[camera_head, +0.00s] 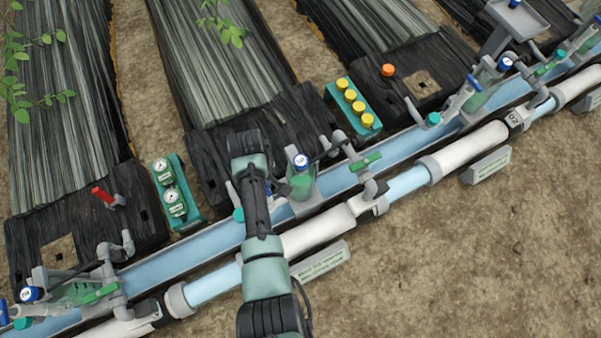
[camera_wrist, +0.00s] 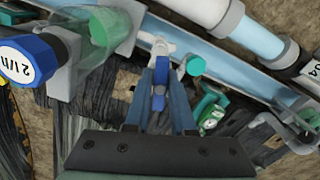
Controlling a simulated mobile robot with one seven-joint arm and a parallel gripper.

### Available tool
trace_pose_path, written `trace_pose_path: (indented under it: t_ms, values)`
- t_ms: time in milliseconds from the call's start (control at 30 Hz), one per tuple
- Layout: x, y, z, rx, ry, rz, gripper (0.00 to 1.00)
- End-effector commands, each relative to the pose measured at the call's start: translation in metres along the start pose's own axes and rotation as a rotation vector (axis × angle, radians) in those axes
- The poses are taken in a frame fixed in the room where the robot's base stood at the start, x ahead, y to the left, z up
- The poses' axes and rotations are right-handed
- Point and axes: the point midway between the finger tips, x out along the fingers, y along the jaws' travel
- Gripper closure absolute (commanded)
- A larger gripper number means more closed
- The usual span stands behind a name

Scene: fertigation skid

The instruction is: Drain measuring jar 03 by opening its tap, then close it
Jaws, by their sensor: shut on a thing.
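The measuring jar (camera_head: 302,183) with green liquid stands beside the water channel, just right of my arm in the head view; no number on it is readable. In the wrist view the jar (camera_wrist: 108,28) is at upper left. Its tap is a pale grey fitting (camera_wrist: 158,46) with a blue lever (camera_wrist: 158,98). My gripper (camera_wrist: 162,72) has its two blue fingers shut around this lever. The fingers partly hide the lever, and my arm hides the tap in the head view. A teal cap (camera_wrist: 195,65) sits just right of the fingers.
A blue dial marked 2 l/h (camera_wrist: 22,62) is close at the left of the wrist view. A white and blue pipe (camera_head: 315,232) runs along the channel. A green gauge panel (camera_head: 178,190) stands left of my arm, and yellow knobs (camera_head: 351,96) stand to the right.

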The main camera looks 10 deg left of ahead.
Motion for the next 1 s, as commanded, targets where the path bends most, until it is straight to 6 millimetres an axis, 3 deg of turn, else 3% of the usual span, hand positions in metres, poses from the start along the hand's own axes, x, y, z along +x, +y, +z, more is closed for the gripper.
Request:
trace_pose_path:
  t_ms: [800, 1000]
  values:
    - [-0.0009, 0.0004, 0.0016, -1.122, -0.003, -0.003, 1.00]
    - [0.0000, 0.0003, 0.0014, -1.336, -0.003, -0.003, 1.00]
